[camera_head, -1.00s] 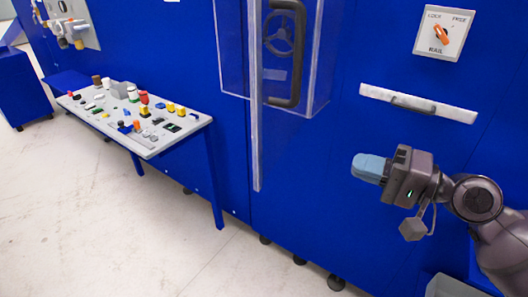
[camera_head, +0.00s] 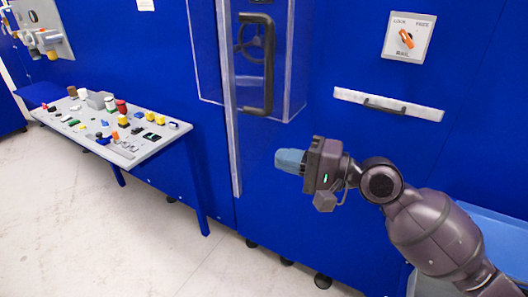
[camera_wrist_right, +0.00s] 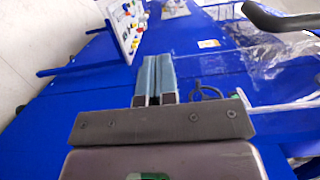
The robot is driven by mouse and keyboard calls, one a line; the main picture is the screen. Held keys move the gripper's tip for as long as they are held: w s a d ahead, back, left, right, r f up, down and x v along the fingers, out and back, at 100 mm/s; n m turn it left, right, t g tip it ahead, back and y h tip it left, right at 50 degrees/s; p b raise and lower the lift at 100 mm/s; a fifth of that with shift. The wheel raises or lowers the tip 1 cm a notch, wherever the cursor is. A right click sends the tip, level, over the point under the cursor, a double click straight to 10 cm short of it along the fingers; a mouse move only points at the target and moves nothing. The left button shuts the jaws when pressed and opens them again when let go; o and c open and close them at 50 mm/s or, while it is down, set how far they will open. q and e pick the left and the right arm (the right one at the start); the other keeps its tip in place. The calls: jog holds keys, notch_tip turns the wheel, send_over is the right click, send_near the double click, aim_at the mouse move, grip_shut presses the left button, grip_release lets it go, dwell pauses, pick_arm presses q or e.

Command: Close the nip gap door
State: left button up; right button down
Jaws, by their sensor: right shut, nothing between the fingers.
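The nip gap door is a clear panel with a pale edge strip (camera_head: 229,110) and a black upright handle (camera_head: 268,65), on the front of the blue machine. The strip appears to stand out from the machine, but I cannot tell the door's exact angle. In the right wrist view the handle (camera_wrist_right: 282,18) is at the top right and the clear panel (camera_wrist_right: 268,52) lies below it. My right gripper (camera_head: 288,160), with blue-grey fingers, is shut and empty, below and right of the handle, apart from it. Its fingers also show in the wrist view (camera_wrist_right: 155,78). My left gripper is out of view.
A handwheel (camera_wrist_right: 207,90) shows behind the clear plastic. A rail switch with an orange knob (camera_head: 406,38) and a pale bar with a grip (camera_head: 388,104) are on the blue wall. A control table (camera_head: 130,150) stands at left. The pale floor (camera_head: 100,240) in front is clear.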

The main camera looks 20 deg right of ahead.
aim_at(251, 152)
jog(key=x, duration=0.3)
jog(key=shift+w+a, duration=0.55)
jog(key=shift+a, duration=0.05)
